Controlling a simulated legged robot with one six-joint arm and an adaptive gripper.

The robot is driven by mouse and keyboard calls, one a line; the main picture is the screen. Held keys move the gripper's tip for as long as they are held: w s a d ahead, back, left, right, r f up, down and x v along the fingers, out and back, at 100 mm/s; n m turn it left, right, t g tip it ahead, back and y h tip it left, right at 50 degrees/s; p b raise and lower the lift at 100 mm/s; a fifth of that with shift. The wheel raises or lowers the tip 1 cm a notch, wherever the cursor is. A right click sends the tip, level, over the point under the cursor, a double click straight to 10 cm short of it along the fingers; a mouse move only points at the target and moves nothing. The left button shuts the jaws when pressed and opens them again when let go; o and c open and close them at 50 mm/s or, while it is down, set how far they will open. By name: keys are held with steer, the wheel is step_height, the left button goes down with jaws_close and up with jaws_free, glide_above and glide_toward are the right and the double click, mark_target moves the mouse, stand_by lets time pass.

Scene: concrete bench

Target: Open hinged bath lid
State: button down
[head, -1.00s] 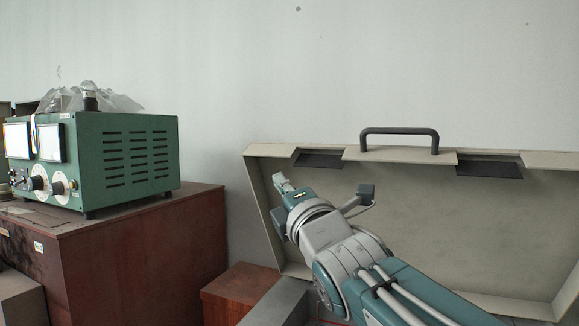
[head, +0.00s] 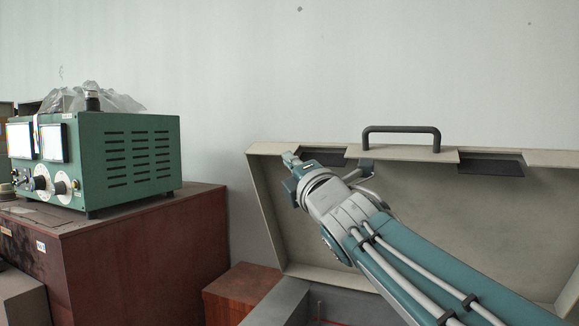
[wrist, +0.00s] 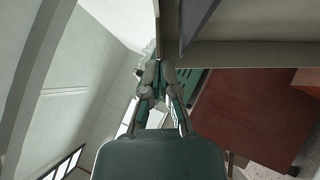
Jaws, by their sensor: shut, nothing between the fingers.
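The bath lid (head: 440,215) is beige and stands raised, its hollow inner side facing me. Its dark handle (head: 400,131) is at the top edge. My gripper (head: 289,158) is shut and empty, at the lid's upper left corner on the inner side. In the wrist view my gripper (wrist: 156,70) has its fingers together, close by the lid's edge (wrist: 255,53). I cannot tell if they touch it.
A green instrument box (head: 125,160) with dials stands on a reddish-brown cabinet (head: 130,245) at the left. A smaller brown block (head: 240,288) is beside the bath. A pale wall (head: 300,60) rises behind the lid. The air above the lid is clear.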

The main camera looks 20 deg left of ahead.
mark_target(304, 149)
steer(key=w+r, duration=0.1)
steer(key=w, duration=0.1)
steer(key=w+r, duration=0.1)
steer(key=w, duration=0.1)
steer(key=w+r, duration=0.1)
steer(key=w, duration=0.1)
steer(key=shift+w+d+r, duration=0.2)
steer(key=shift+w+r, duration=0.15)
steer(key=shift+r, duration=0.05)
steer(key=shift+w+d+r, duration=0.15)
steer(key=shift+w+r, duration=0.25)
steer(key=shift+w, duration=0.4)
